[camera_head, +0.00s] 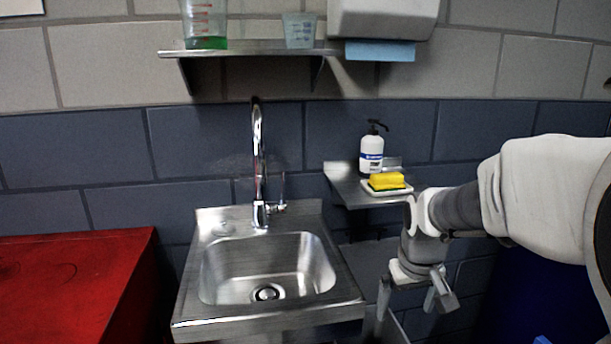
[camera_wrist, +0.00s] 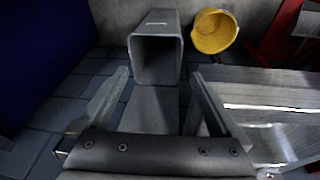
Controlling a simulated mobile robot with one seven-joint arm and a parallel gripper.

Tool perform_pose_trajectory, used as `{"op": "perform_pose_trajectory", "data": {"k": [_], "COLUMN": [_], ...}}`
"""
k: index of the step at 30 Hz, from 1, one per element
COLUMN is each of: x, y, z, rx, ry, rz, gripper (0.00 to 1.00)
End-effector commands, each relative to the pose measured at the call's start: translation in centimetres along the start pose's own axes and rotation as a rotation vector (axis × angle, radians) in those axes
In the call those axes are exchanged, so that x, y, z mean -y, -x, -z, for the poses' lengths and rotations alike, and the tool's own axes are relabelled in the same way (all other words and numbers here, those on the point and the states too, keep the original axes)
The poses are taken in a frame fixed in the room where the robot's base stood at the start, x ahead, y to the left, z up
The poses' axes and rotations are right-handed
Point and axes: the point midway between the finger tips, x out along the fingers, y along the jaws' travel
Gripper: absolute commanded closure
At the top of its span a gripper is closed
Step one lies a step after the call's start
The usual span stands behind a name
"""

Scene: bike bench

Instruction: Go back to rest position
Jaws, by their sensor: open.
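My gripper (camera_head: 412,300) hangs to the right of the sink, its fingers pointing down. It appears lower in the picture than the small steel shelf. In the wrist view my gripper (camera_wrist: 160,78) shows both fingers spread wide with nothing held between them. A grey open-topped bin (camera_wrist: 155,20) stands on the floor beyond the fingertips. My arm reaches in from the right side of the head view and hides part of the wall behind it.
The steel sink (camera_head: 345,297) with a tall faucet (camera_head: 258,160) is left of my gripper. The small shelf (camera_head: 345,185) holds a soap bottle (camera_head: 371,152) and a yellow sponge (camera_head: 386,181) on a dish. A red cabinet (camera_head: 70,280) stands left; a yellow bucket (camera_wrist: 214,32) sits on the floor.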

Motion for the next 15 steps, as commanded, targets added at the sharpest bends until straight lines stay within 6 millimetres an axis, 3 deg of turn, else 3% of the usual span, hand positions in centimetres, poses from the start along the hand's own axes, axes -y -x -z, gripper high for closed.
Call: {"op": "perform_pose_trajectory", "data": {"k": [1,6,15], "x": [0.5,1.9,4.1], "y": [1.7,5.7,10.3], "z": [-0.9,-4.1,-10.5], "rx": [-0.023,-0.080,-0.178], "ry": [-0.007,-0.033,-0.081], "rz": [-0.002,-0.002,0.017], "gripper": [0.00,0.00,0.00]}}
